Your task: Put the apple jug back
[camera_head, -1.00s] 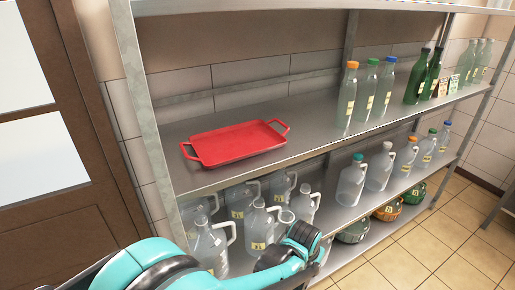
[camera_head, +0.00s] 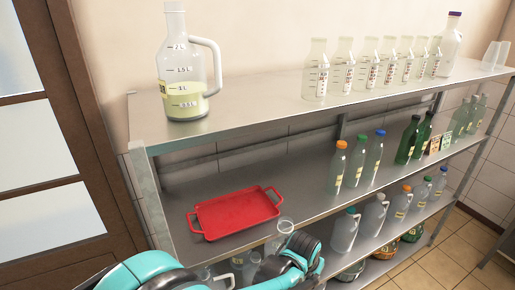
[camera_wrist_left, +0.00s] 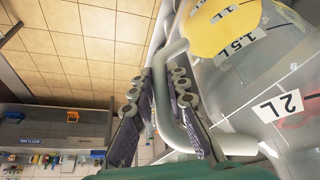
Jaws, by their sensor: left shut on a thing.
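My left gripper (camera_wrist_left: 163,112) is shut on the handle (camera_wrist_left: 167,62) of a clear jug (camera_wrist_left: 235,80) in the left wrist view. The jug has 1L, 1.5L and 2L marks and yellow contents at its far end. In the head view the gripper (camera_head: 300,248) is at the lower middle, in front of the shelf unit, and the held jug's open mouth (camera_head: 286,226) shows beside it. The rest of that jug is mostly hidden by my arm. Another jug (camera_head: 182,68), with pale yellow-green liquid, stands upright at the left end of the top shelf (camera_head: 250,99). My right gripper is not in view.
Several clear bottles (camera_head: 344,68) stand along the top shelf's right part; its stretch beside the standing jug is free. A red tray (camera_head: 235,212) lies on the middle shelf, with capped bottles (camera_head: 358,160) to its right. Jugs (camera_head: 373,215) stand on the shelf below.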

